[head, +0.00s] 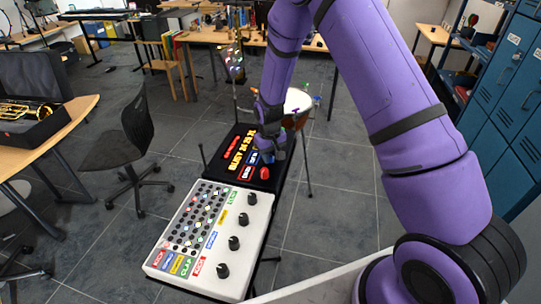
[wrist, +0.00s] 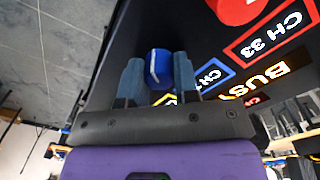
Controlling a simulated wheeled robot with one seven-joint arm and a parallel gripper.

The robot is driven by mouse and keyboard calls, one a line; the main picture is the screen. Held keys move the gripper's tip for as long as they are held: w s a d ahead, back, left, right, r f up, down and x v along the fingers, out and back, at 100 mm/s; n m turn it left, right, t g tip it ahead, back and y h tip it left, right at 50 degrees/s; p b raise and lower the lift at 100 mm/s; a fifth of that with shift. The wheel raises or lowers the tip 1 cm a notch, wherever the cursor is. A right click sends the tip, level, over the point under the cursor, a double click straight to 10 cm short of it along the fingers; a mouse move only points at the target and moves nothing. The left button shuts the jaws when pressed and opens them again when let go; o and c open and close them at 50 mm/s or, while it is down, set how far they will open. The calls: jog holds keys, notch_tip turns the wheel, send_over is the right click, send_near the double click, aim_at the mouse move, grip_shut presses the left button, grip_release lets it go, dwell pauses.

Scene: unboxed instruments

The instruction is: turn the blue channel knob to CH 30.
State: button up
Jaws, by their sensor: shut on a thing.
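The blue channel knob (wrist: 158,66) sits on a black panel between my gripper's two fingers in the wrist view. My gripper (wrist: 159,78) is shut on it, one finger on each side. A thin pale mark shows on the knob's side. A blue-framed label (wrist: 210,75) beside it starts with CH, but a finger hides its number. In the head view, my gripper (head: 270,152) reaches down to the far right part of the black panel (head: 262,184); it hides most of the blue knob there.
A red knob (wrist: 237,8) stands close by, with a red-framed label reading CH 33 (wrist: 270,33). A yellow-framed label is partly hidden. A white console (head: 210,240) with black knobs stands nearer. A drum (head: 298,101) stands behind my gripper, a black chair (head: 126,142) to the left.

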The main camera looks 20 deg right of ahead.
jog(key=shift+m, duration=0.3)
jog(key=o, duration=0.9)
notch_tip(320, 180, up, 11)
jog(key=shift+a+f, duration=0.1)
jog(key=shift+a, duration=0.05)
dwell(0.5)
